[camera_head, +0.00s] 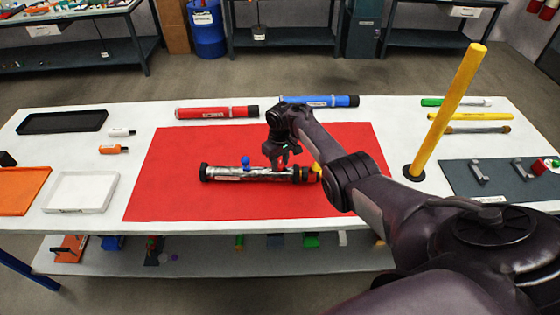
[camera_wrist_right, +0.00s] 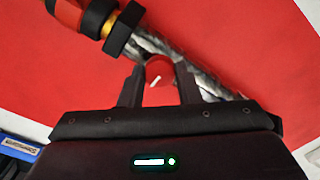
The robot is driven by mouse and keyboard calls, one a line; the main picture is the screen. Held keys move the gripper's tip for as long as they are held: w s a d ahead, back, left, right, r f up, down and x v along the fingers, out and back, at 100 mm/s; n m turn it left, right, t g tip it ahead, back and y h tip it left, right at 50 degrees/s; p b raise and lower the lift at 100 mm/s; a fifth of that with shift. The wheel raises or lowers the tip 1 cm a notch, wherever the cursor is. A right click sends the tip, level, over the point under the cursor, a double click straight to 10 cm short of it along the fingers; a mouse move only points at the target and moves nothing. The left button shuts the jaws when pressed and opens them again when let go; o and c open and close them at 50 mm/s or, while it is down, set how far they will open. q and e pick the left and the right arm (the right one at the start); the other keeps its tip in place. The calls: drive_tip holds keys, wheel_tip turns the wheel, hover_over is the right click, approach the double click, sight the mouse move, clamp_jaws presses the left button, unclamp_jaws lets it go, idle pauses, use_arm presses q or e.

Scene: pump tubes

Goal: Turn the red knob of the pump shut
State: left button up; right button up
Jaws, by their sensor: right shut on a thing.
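The pump (camera_head: 235,174) is a silver tube with black end collars, lying on the red mat (camera_head: 180,190). It also shows in the right wrist view (camera_wrist_right: 205,82), running diagonally behind my fingers. The red knob (camera_wrist_right: 159,71) has a white mark and sits between the two fingers of my right gripper (camera_wrist_right: 159,85). A blue knob (camera_head: 246,162) stands on the pump left of the gripper. My left gripper is not in view.
A red tube (camera_head: 215,112) and a blue tube (camera_head: 335,100) lie behind the mat. A tall yellow post (camera_head: 447,112) stands right of my arm. Trays, including a white one (camera_head: 80,190), lie at left. A dark board with grey brackets (camera_head: 500,184) is at right.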

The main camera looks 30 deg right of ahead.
sight(280, 164)
drive_tip(key=n, duration=0.5)
drive_tip(key=shift+n+b, duration=0.3)
drive_tip(key=shift+b, duration=0.1)
drive_tip(key=n+b, duration=0.1)
drive_tip(key=n, duration=0.5)
drive_tip(key=shift+b, duration=0.4)
drive_tip(key=shift+n, duration=0.3)
drive_tip(key=o, duration=1)
wheel_tip(280, 164, up, 8)
drive_tip(key=shift+f+p, duration=0.1)
drive_tip(key=shift+p, duration=0.65)
